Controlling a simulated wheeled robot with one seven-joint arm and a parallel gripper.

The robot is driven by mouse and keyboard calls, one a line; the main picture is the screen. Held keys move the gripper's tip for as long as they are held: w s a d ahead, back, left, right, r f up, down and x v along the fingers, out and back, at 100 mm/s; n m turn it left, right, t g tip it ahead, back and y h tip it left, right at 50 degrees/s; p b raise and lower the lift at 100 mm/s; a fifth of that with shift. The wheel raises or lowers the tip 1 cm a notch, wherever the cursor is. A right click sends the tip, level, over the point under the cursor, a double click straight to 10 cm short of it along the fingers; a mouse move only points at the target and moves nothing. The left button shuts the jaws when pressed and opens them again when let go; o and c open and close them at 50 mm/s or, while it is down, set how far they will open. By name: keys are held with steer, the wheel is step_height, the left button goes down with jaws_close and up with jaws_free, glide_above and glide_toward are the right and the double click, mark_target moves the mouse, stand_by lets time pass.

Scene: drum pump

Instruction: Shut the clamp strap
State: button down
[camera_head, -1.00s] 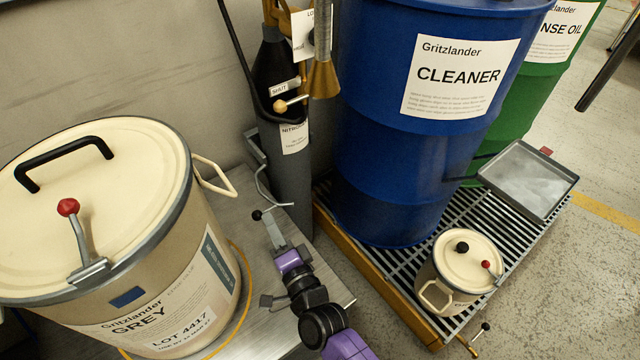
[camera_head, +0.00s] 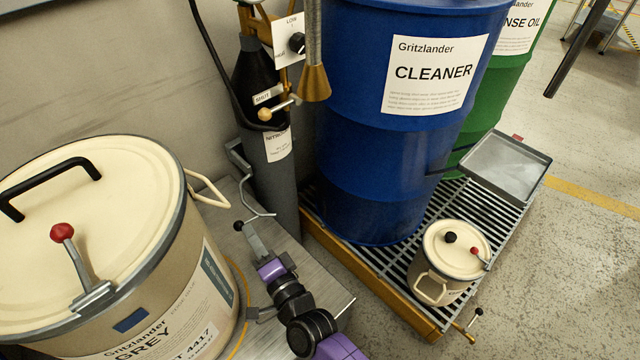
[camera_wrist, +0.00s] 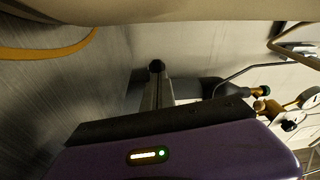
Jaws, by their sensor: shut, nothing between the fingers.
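A thin bent grey strap (camera_head: 256,196) hangs at the left side of the dark gas cylinder (camera_head: 280,185), below a grey bracket (camera_head: 236,152). It looks swung out, not wrapped around the front of the cylinder. The wrist view shows what appears to be the same strap (camera_wrist: 236,76) at the upper right. My gripper (camera_head: 241,229) has a purple body and narrow grey fingers with a dark tip, shut and empty. It is over the bench, just below and left of the strap's lower end, apparently apart from it. The fingers (camera_wrist: 156,70) also show in the wrist view.
A big cream GREY drum (camera_head: 150,260) stands close on the left, with a side handle (camera_head: 208,190) near my arm. The blue CLEANER drum (camera_head: 400,180) and a small cream pail (camera_head: 452,262) stand on a grating at the right. The bench (camera_head: 235,205) has little free room.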

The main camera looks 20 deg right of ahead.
steer(key=shift+p+v, duration=0.45)
steer(key=shift+v, duration=3.45)
